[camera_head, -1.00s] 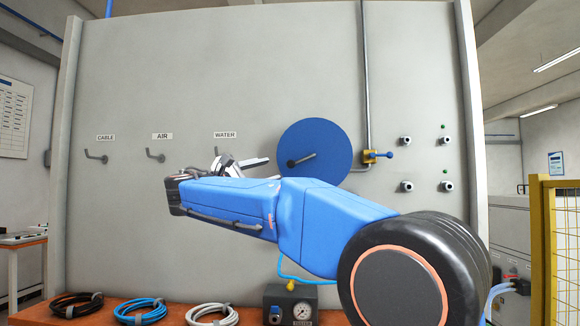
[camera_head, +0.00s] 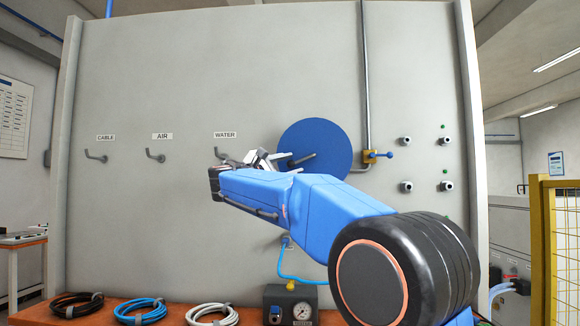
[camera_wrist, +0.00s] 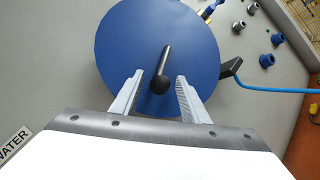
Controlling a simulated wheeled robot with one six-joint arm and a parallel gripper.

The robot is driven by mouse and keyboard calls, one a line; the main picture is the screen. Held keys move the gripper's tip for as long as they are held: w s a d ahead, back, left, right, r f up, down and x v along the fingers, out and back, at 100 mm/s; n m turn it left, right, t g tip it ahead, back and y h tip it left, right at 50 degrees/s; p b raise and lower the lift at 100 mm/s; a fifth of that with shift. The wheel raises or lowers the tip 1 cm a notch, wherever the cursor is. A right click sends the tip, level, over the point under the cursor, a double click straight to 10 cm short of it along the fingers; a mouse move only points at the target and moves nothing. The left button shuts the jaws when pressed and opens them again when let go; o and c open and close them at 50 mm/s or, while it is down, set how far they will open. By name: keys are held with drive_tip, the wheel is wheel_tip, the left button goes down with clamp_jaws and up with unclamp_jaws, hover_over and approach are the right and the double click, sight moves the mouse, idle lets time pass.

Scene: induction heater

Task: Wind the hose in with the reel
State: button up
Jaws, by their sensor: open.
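The reel is a large blue disc (camera_head: 330,140) on the grey wall panel; it fills the upper middle of the wrist view (camera_wrist: 125,50). Its crank handle (camera_head: 304,159) is a dark bar, and in the wrist view it ends in a black knob (camera_wrist: 160,84). My gripper (camera_wrist: 160,78) is open, with one jaw on each side of the knob as seen there; I cannot tell contact. In the head view my gripper (camera_head: 274,158) is in front of the reel's left part. The blue hose (camera_wrist: 275,90) runs from a black fitting (camera_wrist: 231,70) beside the disc.
A yellow valve (camera_head: 369,157) with a blue lever and pipe is right of the reel. Wall hooks (camera_head: 155,156) are at the left. Coiled lines (camera_head: 140,311) and a gauge box (camera_head: 290,303) sit on the orange bench below. Several wall fittings (camera_head: 405,141) are further right.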

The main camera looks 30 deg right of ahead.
clamp_jaws()
drive_tip(key=shift+r, duration=0.1)
